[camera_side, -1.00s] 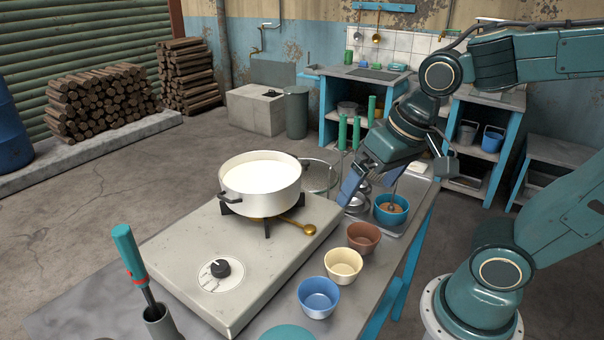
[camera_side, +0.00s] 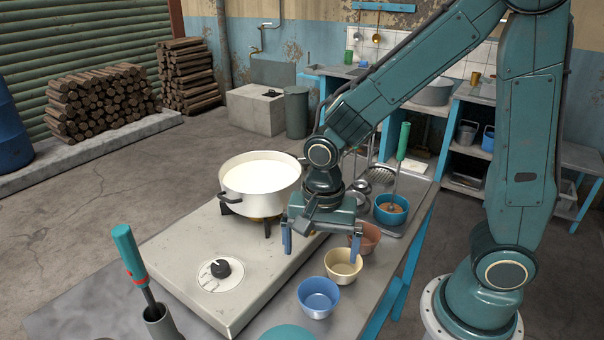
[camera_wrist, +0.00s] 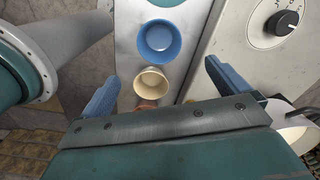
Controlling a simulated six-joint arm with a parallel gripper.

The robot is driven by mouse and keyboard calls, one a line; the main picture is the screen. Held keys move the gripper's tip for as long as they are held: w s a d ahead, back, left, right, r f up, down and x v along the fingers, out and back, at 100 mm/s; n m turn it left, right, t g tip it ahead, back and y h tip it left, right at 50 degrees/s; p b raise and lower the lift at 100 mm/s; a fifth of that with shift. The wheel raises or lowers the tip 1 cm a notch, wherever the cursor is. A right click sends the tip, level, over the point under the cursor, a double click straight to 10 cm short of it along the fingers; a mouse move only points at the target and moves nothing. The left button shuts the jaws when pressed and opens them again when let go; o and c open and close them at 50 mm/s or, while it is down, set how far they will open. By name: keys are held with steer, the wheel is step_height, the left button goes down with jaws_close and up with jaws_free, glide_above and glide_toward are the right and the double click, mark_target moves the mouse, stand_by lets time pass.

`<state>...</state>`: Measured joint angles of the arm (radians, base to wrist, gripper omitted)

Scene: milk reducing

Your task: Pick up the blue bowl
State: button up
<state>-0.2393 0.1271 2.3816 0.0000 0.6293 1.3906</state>
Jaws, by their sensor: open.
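The blue bowl (camera_side: 319,297) stands upright and empty on the grey table, nearest the front in the row of three small bowls beside the stove. In the wrist view the blue bowl (camera_wrist: 158,40) is at the top middle, beyond the fingertips. My gripper (camera_side: 320,250) is open and empty, pointing down above the row, behind and higher than the blue bowl. In the wrist view the two blue fingers of my gripper (camera_wrist: 158,80) are spread wide. Nothing lies between them in their grip.
The cream bowl (camera_side: 343,266) and brown bowl (camera_side: 364,237) stand behind the blue bowl. The stove (camera_side: 215,255) with the white milk pot (camera_side: 260,198) is at left. A green-handled tool (camera_side: 130,262) stands front left.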

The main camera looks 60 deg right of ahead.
steer(key=shift+f, duration=0.2)
glide_above(317, 305)
steer(key=shift+f, duration=4.2)
steer(key=shift+f, duration=0.15)
steer(key=shift+s+f, duration=0.1)
steer(key=shift+f, duration=2.35)
steer(key=c, duration=1.1)
steer(key=shift+o, duration=0.2)
steer(key=shift+r, duration=0.1)
step_height(317, 305, up, 20)
